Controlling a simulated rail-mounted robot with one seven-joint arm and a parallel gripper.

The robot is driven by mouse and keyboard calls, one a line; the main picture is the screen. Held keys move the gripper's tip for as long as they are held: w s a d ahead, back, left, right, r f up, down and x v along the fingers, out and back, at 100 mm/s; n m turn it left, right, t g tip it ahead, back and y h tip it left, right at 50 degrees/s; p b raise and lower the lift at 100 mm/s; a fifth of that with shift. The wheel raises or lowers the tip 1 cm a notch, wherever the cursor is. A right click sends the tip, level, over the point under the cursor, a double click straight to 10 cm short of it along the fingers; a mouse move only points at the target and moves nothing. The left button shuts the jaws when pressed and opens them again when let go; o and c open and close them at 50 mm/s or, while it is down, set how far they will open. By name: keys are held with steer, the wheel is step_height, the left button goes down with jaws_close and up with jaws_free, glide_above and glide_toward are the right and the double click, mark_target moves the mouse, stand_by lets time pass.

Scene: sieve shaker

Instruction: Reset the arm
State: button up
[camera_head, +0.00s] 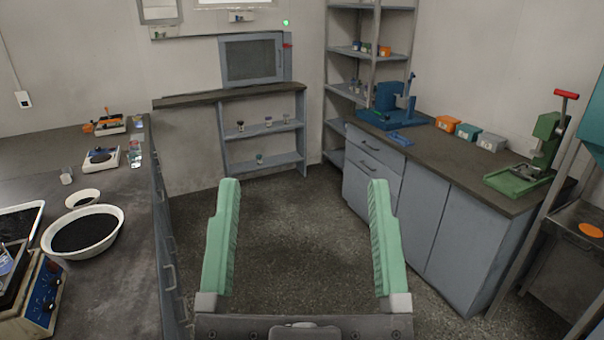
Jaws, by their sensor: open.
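My gripper (303,240) shows at the bottom middle of the head camera view. Its two green ribbed fingers stand wide apart with nothing between them. It is over the open floor, between the left bench and the right cabinets, and touches nothing that I can see. The rest of my arm is out of view.
The right counter (440,158) carries a green press (535,165) and small boxes. The floor (290,205) between is clear.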

step_height(320, 180, up, 38)
steer(key=p, duration=3.6)
steer(key=shift+a+f, duration=0.2)
steer(key=shift+a, duration=0.05)
